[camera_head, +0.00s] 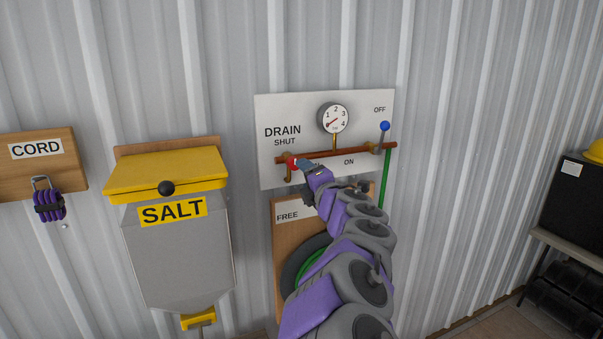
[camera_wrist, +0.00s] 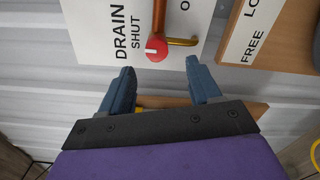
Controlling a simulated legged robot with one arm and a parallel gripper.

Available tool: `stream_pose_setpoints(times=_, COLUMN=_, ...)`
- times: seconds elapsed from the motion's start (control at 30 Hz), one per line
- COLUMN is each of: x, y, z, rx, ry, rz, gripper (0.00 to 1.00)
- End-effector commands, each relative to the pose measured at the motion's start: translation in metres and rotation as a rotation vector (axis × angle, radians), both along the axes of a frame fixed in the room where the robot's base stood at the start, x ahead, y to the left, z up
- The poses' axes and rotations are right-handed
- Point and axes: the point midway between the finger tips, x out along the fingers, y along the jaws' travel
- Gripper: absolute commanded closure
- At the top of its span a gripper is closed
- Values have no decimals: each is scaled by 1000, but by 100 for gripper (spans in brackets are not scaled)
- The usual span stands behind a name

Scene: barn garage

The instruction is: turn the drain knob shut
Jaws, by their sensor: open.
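The red drain knob (camera_head: 291,162) sits at the left end of the copper pipe (camera_head: 340,152) on the white wall panel (camera_head: 270,112), below the words DRAIN and SHUT. My gripper (camera_head: 303,166) is just right of the knob in the head view and partly covers the fittings there. In the wrist view the round knob (camera_wrist: 156,48) has a pale mark on its face, with a brass spout beside it. My gripper (camera_wrist: 160,67) is open, its two blue fingers apart. The knob shows just beyond the fingertips, roughly centred in the gap. I cannot tell whether they touch it.
A pressure gauge (camera_head: 333,118) and a blue-handled lever (camera_head: 384,127) between OFF and ON are on the same panel. A SALT bin (camera_head: 178,255) with a yellow lid stands to the left. A FREE board (camera_head: 288,215) with a coiled green hose is below, partly behind my arm.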

Motion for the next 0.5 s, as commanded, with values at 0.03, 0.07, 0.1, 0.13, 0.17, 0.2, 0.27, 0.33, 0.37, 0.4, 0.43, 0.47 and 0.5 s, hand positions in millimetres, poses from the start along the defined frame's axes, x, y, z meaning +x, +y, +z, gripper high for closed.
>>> stream_pose_setpoints(times=0.03, x=-7, y=-2, z=2, rx=-2, ry=-3, rz=1, gripper=37)
stream_pose_setpoints(times=0.07, x=-12, y=-3, z=3, rx=-2, ry=-4, rz=2, gripper=37)
stream_pose_setpoints(times=0.1, x=-17, y=-6, z=2, rx=-1, ry=-4, rz=0, gripper=37)
stream_pose_setpoints(times=0.13, x=-21, y=-9, z=2, rx=0, ry=-3, rz=-2, gripper=37)
stream_pose_setpoints(times=0.17, x=-24, y=-10, z=1, rx=-1, ry=-1, rz=-3, gripper=37)
stream_pose_setpoints(times=0.2, x=-30, y=-12, z=1, rx=0, ry=-2, rz=-1, gripper=37)
stream_pose_setpoints(times=0.27, x=-38, y=-15, z=2, rx=0, ry=-2, rz=1, gripper=37)
stream_pose_setpoints(times=0.33, x=-48, y=-20, z=2, rx=0, ry=-2, rz=-3, gripper=37)
stream_pose_setpoints(times=0.37, x=-52, y=-21, z=2, rx=-1, ry=-2, rz=-2, gripper=37)
stream_pose_setpoints(times=0.4, x=-58, y=-23, z=1, rx=-1, ry=-2, rz=0, gripper=37)
stream_pose_setpoints(times=0.43, x=-62, y=-25, z=1, rx=-2, ry=-1, rz=0, gripper=37)
stream_pose_setpoints(times=0.47, x=-66, y=-27, z=0, rx=-1, ry=1, rz=0, gripper=37)
stream_pose_setpoints(times=0.5, x=-70, y=-29, z=0, rx=-1, ry=0, rz=-1, gripper=37)
